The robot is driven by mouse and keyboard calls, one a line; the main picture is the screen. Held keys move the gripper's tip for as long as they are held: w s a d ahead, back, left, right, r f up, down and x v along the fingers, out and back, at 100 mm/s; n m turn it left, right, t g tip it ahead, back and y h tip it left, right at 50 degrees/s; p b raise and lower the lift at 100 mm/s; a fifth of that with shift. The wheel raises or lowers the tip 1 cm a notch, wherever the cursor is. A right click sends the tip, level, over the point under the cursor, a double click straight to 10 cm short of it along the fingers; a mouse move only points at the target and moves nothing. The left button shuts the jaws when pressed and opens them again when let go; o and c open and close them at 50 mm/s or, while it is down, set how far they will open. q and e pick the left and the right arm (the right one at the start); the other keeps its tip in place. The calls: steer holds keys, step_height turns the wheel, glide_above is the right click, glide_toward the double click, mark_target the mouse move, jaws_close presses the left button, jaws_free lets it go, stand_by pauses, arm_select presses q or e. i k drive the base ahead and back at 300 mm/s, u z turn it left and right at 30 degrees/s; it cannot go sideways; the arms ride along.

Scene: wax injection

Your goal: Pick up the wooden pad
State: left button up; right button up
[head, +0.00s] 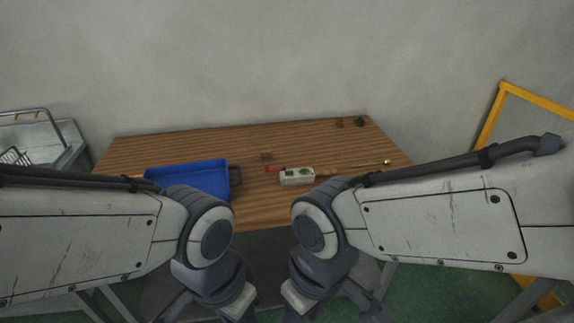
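Nothing touches the brown block.
A blue bin (190,178) stands on the left of the table, partly behind my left arm. A white box (297,176) with a red part lies right of it. Small dark items (360,121) sit at the back right. A yellow-framed panel (490,118) stands at the right.

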mark_target(267, 155)
steer(key=k, duration=0.6)
steer(key=z, duration=0.4)
steer(key=i, duration=1.55)
steer(key=u, duration=0.5)
